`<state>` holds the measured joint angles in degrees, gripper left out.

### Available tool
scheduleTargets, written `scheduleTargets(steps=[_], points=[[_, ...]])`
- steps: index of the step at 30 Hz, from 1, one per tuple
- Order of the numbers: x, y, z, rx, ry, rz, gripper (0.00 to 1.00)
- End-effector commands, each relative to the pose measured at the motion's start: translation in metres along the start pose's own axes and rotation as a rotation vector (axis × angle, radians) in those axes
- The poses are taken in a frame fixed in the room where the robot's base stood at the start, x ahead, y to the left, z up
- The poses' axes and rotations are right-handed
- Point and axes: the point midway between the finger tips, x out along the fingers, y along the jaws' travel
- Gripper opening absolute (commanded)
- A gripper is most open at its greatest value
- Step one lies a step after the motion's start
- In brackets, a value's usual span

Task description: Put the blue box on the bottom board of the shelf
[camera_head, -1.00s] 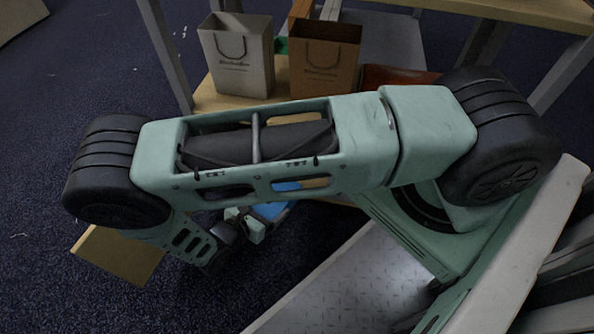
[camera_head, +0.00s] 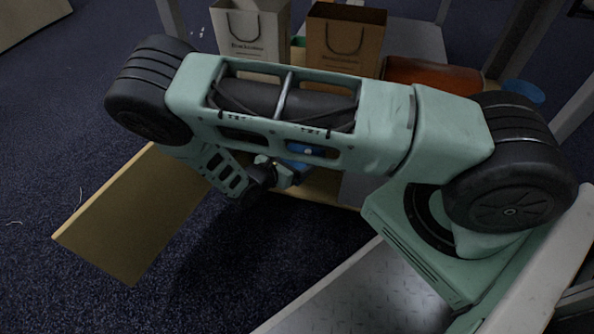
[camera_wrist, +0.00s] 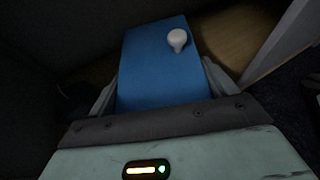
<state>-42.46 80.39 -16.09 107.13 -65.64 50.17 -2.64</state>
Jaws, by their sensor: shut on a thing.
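The blue box (camera_wrist: 160,70) fills the middle of the wrist view, with a small white knob-like thing (camera_wrist: 177,40) in front of its face. My gripper (camera_wrist: 163,92) is shut on it, one finger along each side. In the head view my arm hides most of the box; a bit of blue (camera_head: 300,164) shows below the forearm. The shelf's low wooden board (camera_head: 327,190) is partly seen behind and under my gripper. In the wrist view a wooden surface (camera_wrist: 238,38) lies beyond the box at upper right. I cannot tell whether the box touches the board.
A white paper bag (camera_head: 250,30) and a brown paper bag (camera_head: 345,42) stand at the back, beside a red-brown item (camera_head: 430,75). A blue round container (camera_head: 523,91) is at right. A tan board (camera_head: 140,212) juts out at left. Dark carpet lies in front. A pale post (camera_wrist: 283,40) stands near the box.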

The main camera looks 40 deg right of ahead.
Motion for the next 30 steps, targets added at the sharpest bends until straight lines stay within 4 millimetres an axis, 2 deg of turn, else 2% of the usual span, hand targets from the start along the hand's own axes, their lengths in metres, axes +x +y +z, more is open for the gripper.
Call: scheduleTargets(steps=[3,9,18,25,30], points=[[0.015,0.006,0.004,0.002,-0.001,-0.002,0.51],[0.034,0.015,0.013,0.002,0.0,-0.002,0.51],[0.043,0.016,-0.012,0.0,-0.001,0.0,0.51],[0.047,0.016,-0.02,0.0,-0.001,0.0,0.51],[0.056,0.017,-0.043,0.0,0.0,-0.001,0.51]])
